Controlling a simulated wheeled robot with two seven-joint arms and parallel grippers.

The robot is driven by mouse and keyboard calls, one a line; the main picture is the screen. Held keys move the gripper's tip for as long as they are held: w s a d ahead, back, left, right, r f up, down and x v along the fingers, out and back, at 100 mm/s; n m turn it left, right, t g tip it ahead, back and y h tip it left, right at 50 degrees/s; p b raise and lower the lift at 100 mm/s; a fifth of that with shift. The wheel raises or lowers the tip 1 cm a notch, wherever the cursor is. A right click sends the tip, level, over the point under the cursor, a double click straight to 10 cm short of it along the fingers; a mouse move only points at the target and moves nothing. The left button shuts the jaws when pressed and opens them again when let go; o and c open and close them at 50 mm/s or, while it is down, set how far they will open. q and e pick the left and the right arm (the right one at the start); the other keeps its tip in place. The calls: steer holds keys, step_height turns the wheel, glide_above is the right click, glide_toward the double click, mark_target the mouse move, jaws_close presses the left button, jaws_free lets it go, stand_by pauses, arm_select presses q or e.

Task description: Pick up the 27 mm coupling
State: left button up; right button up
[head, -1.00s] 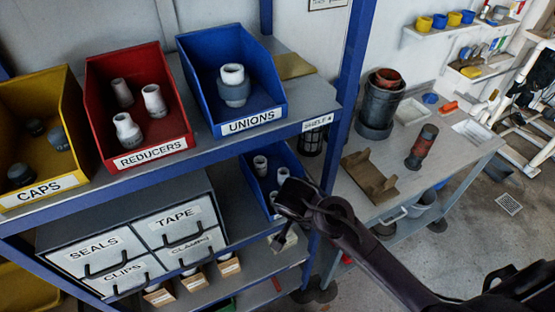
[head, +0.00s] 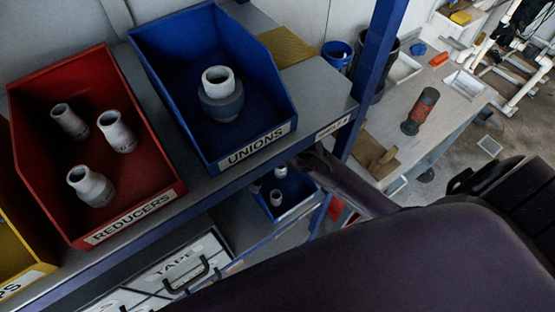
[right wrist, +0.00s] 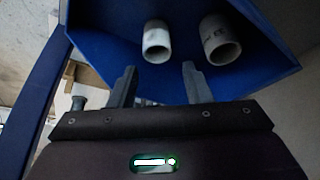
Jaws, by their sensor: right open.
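A small blue bin (head: 300,199) on the lower shelf holds pale, short tubular fittings. In the right wrist view, the blue bin (right wrist: 110,50) holds a smaller fitting (right wrist: 157,42) and a wider one (right wrist: 221,40) with a faint printed mark. I cannot tell which is the 27 mm coupling. My right gripper (right wrist: 158,85) is open and empty. Its fingers point at the bin, with the smaller fitting ahead between the tips and the wider one to the right. In the head view my right arm covers part of the bin. My left gripper is not in view.
The upper shelf carries a blue UNIONS bin (head: 160,70) and a red REDUCERS bin (head: 35,150), above the lower bin. A blue shelf post (head: 380,50) stands close to my right arm. A grey workbench (head: 455,110) lies beyond.

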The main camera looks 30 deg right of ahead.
steer(key=shift+d+f+p, duration=0.3)
steer(key=shift+f+p, duration=0.05)
steer(key=shift+f, duration=0.45)
steer(key=p+x, duration=0.1)
steer(key=x, duration=0.3)
steer(key=shift+f, duration=0.45)
steer(key=c, duration=0.7)
